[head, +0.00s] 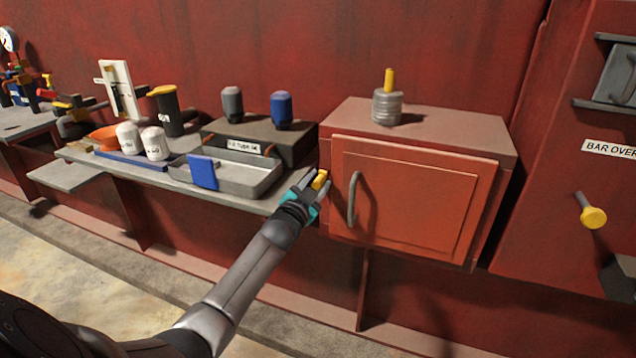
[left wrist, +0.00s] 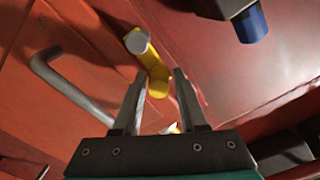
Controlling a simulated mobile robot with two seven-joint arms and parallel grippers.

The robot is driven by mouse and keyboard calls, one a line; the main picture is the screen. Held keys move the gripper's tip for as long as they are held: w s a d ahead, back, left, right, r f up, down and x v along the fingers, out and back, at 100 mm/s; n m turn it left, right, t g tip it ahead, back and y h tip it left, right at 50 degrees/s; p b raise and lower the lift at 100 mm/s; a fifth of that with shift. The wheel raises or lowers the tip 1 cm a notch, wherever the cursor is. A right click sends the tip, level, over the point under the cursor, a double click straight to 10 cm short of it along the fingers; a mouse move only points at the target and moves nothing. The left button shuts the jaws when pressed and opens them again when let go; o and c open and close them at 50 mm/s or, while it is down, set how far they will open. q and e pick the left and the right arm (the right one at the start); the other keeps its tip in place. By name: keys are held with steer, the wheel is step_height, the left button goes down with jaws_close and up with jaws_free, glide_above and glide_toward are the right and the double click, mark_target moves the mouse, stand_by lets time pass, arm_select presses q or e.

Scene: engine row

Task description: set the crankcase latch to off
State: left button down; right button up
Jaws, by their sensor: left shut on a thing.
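The crankcase latch (head: 320,178) is a small yellow lever at the left edge of the orange-red cabinet door (head: 415,195). In the left wrist view the yellow latch (left wrist: 150,62) has a grey round end and reaches down between the fingertips. My left gripper (head: 313,186) is shut on it, its fingers (left wrist: 158,88) one on each side. The fingers hide part of the latch in the head view. I cannot read any mark showing its position. My right gripper is not in view.
A grey bar handle (head: 353,198) on the door is just right of my left gripper. A grey tray (head: 240,178) with a blue piece lies on the bench to the left. A grey ribbed part (head: 386,107) with a yellow top stands on the cabinet. A yellow knob (head: 593,217) sticks out at right.

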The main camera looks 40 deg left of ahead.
arm_select(q)
steer(key=shift+s+a+f, duration=0.15)
steer(key=shift+a+f, duration=0.1)
steer(key=shift+a, duration=0.15)
steer(key=c, duration=0.7)
jaws_free()
steer(key=shift+d+r, duration=0.1)
